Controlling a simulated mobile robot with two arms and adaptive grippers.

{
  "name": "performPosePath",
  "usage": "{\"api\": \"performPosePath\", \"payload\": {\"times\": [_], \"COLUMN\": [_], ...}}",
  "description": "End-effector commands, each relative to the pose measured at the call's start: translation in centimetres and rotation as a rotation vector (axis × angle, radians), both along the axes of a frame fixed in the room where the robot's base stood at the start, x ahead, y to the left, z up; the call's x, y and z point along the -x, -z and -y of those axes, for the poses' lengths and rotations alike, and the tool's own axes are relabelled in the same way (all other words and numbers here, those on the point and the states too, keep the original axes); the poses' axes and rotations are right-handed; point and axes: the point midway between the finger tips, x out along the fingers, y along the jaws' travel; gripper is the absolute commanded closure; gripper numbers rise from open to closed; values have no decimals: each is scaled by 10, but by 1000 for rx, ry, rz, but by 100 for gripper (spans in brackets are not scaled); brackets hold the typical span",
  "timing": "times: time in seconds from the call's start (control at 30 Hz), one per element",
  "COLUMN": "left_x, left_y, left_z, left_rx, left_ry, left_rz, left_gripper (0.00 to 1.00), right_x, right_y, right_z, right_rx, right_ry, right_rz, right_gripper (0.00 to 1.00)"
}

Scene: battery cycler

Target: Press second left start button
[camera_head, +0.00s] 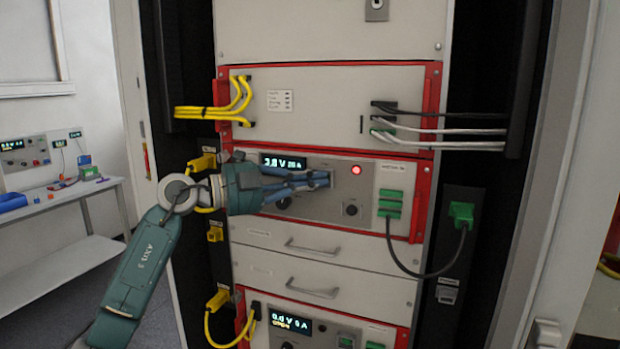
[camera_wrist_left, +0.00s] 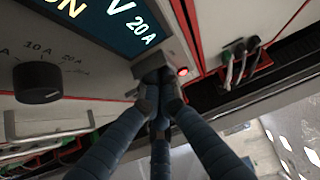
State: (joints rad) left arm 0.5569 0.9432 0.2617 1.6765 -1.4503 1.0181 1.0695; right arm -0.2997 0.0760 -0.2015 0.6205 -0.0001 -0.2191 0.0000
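The middle cycler unit (camera_head: 320,207) has a grey front in a red frame, with a lit display (camera_head: 283,162) reading about 3.8 V 20 A. A red lamp (camera_head: 356,170) glows right of the display; it also shows in the left wrist view (camera_wrist_left: 183,71). My left gripper (camera_head: 326,180) reaches in from the left, fingertips together at the panel between display and lamp. In the left wrist view the fingertips (camera_wrist_left: 158,82) meet, empty, at a grey raised block (camera_wrist_left: 152,62). I see no start button on this unit; the fingers cover that spot. Contact cannot be told. My right gripper is not in view.
A lower unit (camera_head: 325,325) has its own display and buttons. A dark knob (camera_wrist_left: 38,82) sits below the middle display. Green plugs (camera_head: 390,203) and a black cable are at right; yellow cables (camera_head: 235,105) run at left. Drawer handles (camera_head: 312,246) stick out below.

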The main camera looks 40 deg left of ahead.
Motion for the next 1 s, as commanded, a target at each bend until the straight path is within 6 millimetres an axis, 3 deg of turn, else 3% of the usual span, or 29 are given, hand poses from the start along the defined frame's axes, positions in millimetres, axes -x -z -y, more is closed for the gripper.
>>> {"api": "performPosePath", "payload": {"times": [0.03, 0.27, 0.7, 1.0], "left_x": [0, 9, 62, 74], "left_y": [-10, -11, -5, -4], "left_z": [-5, -11, -38, -42], "left_rx": [8, 7, 1, -1], "left_ry": [-14, -17, -7, -1], "left_rz": [22, 24, 8, 6], "left_gripper": [100, 100, 100, 100], "right_x": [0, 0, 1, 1], "right_y": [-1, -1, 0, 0], "right_z": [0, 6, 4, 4], "right_rx": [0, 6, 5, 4], "right_ry": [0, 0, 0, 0], "right_rz": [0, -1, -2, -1], "right_gripper": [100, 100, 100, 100]}}
